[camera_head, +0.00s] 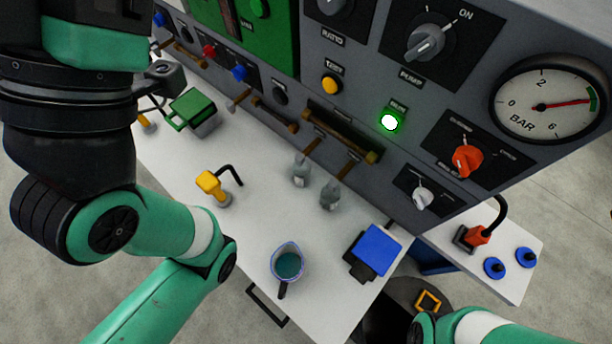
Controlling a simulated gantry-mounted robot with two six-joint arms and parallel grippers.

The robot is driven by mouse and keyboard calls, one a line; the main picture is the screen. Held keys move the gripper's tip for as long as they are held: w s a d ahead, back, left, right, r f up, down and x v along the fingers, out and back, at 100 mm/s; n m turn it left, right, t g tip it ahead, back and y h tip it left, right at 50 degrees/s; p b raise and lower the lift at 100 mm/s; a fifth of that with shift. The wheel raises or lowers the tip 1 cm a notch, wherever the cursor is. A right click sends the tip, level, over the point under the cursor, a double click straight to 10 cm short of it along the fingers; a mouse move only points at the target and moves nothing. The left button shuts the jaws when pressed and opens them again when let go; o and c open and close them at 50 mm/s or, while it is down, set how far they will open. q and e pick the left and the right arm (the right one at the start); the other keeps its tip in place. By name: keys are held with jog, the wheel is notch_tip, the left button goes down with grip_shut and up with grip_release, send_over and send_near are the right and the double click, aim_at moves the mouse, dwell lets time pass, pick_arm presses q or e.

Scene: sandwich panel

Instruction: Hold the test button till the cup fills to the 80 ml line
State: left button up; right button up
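The round yellow test button (332,84) sits on the grey panel just under a label that reads TEST. Nothing touches it. The cup (287,246) stands upright on the white bench near its front edge, handle toward me. Dark teal liquid (288,265) shows inside it; I cannot read a level or any 80 ml line. My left arm enters from the left and bends back down out of the frame, its gripper out of view. Only part of my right arm shows at the bottom right, and its gripper is out of view.
A green lamp (389,122) on the panel is lit. A pressure gauge (548,102) has its red needle pointing right. Two small bottles (331,195), a yellow tool (211,187), a green box (194,112) and a blue-topped box (376,250) stand on the bench. Bare bench lies left of the cup.

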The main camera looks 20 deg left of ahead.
pick_arm(q)
grip_shut()
dwell(0.3)
dwell(1.4)
